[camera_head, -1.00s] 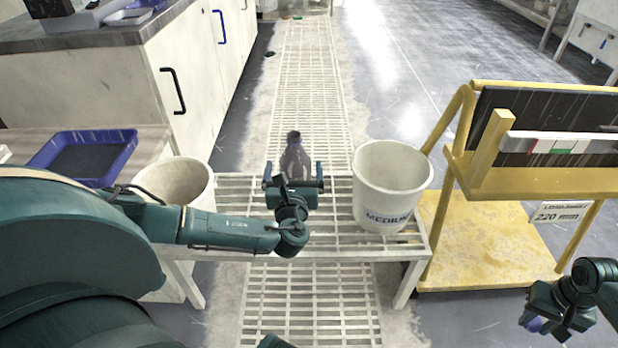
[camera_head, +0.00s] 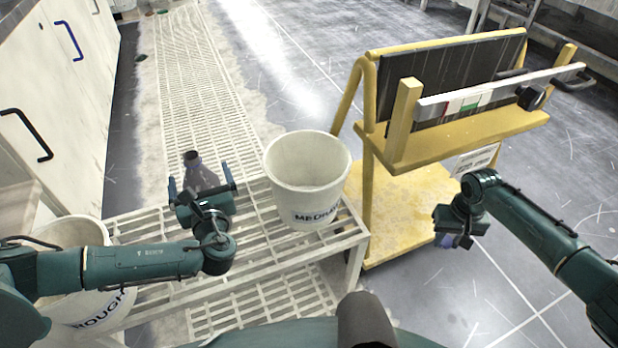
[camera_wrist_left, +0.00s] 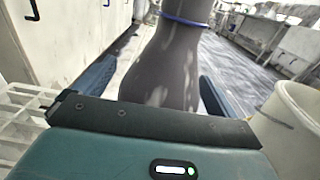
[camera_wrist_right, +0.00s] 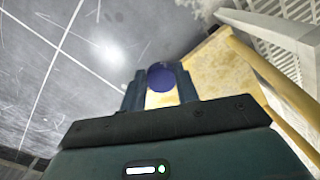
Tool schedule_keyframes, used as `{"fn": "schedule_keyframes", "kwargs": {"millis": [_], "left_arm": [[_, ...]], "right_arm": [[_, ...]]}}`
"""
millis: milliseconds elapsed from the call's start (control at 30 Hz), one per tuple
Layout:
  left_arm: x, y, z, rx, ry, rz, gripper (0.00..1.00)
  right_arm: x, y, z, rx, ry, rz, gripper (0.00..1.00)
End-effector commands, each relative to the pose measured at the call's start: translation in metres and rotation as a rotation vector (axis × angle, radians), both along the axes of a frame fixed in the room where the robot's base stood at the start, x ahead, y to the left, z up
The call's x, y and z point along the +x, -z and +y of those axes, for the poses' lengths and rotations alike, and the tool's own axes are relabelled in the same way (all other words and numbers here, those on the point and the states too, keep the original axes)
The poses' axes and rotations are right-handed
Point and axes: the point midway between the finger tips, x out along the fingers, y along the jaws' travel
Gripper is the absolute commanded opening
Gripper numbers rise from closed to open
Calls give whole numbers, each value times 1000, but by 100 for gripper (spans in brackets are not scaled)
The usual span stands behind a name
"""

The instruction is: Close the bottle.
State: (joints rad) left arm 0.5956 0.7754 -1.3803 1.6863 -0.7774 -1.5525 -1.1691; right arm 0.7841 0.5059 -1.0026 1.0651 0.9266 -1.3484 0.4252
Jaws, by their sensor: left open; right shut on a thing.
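The dark grey bottle (camera_head: 196,172) stands upright on the white slatted bench. A blue ring shows at its neck in the left wrist view, where the bottle body (camera_wrist_left: 172,70) lies between the fingers. My left gripper (camera_head: 203,184) is open around the bottle, with gaps visible beside both fingers. My right gripper (camera_head: 454,238) is shut on a round blue cap (camera_wrist_right: 161,77), held above the floor by the yellow cart, well to the right of the bottle. The cap is mostly hidden by the gripper in the head view.
Another bucket marked ROUGH (camera_head: 95,306) is at the left, partly behind my left arm. The yellow cart (camera_head: 395,215) stands right of the bench.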

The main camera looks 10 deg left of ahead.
Motion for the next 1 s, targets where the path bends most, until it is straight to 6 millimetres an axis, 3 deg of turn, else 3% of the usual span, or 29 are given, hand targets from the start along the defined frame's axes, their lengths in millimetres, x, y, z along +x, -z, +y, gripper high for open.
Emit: {"fn": "schedule_keyframes", "kwargs": {"millis": [367,1000], "left_arm": [[0,0,0,0,0,0,96],[0,0,0,0,-1,0,44]], "right_arm": [[0,0,0,0,0,0,7],[0,0,0,0,0,0,7]]}}
